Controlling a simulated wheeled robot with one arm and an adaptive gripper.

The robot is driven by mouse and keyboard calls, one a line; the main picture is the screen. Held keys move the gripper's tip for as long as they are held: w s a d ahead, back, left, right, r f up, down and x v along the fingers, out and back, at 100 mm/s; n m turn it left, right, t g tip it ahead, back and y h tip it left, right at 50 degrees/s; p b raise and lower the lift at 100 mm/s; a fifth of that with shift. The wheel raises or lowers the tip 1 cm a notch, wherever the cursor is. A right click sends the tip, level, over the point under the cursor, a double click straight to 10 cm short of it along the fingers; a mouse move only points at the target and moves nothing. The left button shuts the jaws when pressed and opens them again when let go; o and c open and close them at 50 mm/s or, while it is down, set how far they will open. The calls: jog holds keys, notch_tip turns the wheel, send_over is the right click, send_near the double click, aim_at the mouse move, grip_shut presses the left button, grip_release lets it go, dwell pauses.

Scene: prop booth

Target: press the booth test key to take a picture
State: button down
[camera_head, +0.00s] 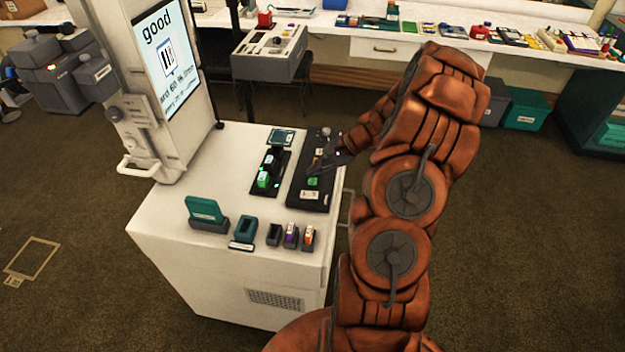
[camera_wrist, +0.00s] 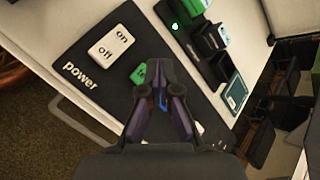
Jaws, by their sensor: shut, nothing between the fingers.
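A black control panel (camera_head: 322,150) lies along the right edge of the white booth cabinet top. It carries a white on/off rocker (camera_head: 310,195) marked "power" and a green key (camera_head: 313,182). In the wrist view the rocker (camera_wrist: 114,47) is at upper left and the green key (camera_wrist: 138,74) is just left of my fingertips. My gripper (camera_head: 322,165) is shut and empty over the middle of the panel; in the wrist view (camera_wrist: 165,72) its fingers hide part of it. I cannot tell whether they touch it. No key label reading "test" is legible.
The booth screen (camera_head: 168,60) shows "good" above a picture symbol. A black strip with green and dark blocks (camera_head: 269,170) lies beside the panel. Small holders (camera_head: 290,236) and a teal stand (camera_head: 204,210) are at the cabinet's front. Long worktables stand behind.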

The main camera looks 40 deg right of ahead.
aim_at(314, 181)
jog(key=shift+r+p, duration=0.8)
jog(key=shift+r, duration=1.4)
jog(key=s+a+r+n+g+h, duration=0.1)
jog(key=s+a+r+n+g, duration=0.3)
jog(key=a, duration=0.6)
jog(key=s+a+r+n+g, duration=0.1)
jog(key=s+a+r+n, duration=0.4)
jog(key=a, duration=0.5)
jog(key=s+a+r+n+g+h, duration=0.1)
jog(key=s+a+r+n+h, duration=0.1)
jog(key=s, duration=0.8)
jog(key=s+a+r+n+g+h, duration=0.1)
jog(key=s+a+r+n+h, duration=0.1)
jog(key=s, duration=0.9)
jog(key=shift+a+r+n+h, duration=0.2)
jog(key=shift+r+n+h, duration=0.35)
jog(key=shift+n+h, duration=0.9)
jog(key=shift+n+y, duration=0.25)
